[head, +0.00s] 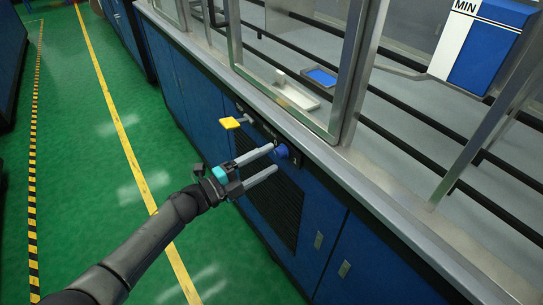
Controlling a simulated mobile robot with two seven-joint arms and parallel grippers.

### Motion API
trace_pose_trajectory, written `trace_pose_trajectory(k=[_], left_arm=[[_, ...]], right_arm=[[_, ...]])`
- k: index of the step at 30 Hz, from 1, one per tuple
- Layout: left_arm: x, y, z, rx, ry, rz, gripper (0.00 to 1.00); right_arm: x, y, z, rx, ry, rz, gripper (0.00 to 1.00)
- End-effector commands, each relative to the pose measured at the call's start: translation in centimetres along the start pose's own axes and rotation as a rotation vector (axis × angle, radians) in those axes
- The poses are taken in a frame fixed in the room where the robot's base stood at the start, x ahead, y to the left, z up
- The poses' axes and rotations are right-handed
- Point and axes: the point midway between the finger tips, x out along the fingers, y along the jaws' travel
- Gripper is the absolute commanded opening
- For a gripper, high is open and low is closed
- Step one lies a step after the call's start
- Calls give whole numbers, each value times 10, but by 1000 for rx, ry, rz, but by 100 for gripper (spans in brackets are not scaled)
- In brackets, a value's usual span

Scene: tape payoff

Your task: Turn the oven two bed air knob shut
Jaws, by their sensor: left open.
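A blue round knob (281,151) sits on the dark control strip along the upper front of the blue cabinet. My left gripper (274,159) reaches in from the lower left with its two pale fingers apart. The fingertips are close to the knob, one near its upper left and the other below it. I cannot tell whether either finger touches it. A yellow lever or handle (230,123) sticks out from the same strip, to the left of the knob. Labels on the strip are too small to read. My right gripper is not in view.
Metal frame posts (357,70) and a pale ledge (262,92) stand above the strip. A white tray (297,95) and a blue pad (321,77) lie behind the frame. A dark vent grille (276,205) is below. The green floor (95,150) at left is clear.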

Motion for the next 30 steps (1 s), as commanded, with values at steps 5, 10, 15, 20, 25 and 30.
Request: trace_pose_trajectory(k=[5,10,15,20,25,30], left_arm=[[-42,0,0,-2,-4,5,68],[-83,-1,0,-2,-2,4,68],[-113,0,0,-3,-1,1,68],[-128,0,0,-1,0,0,68],[-132,0,0,-1,0,-1,68],[-131,0,0,-1,-1,-1,68]], right_arm=[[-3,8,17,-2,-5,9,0],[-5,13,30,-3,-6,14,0],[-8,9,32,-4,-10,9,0],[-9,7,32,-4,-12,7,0],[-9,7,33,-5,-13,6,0],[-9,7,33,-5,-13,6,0]])
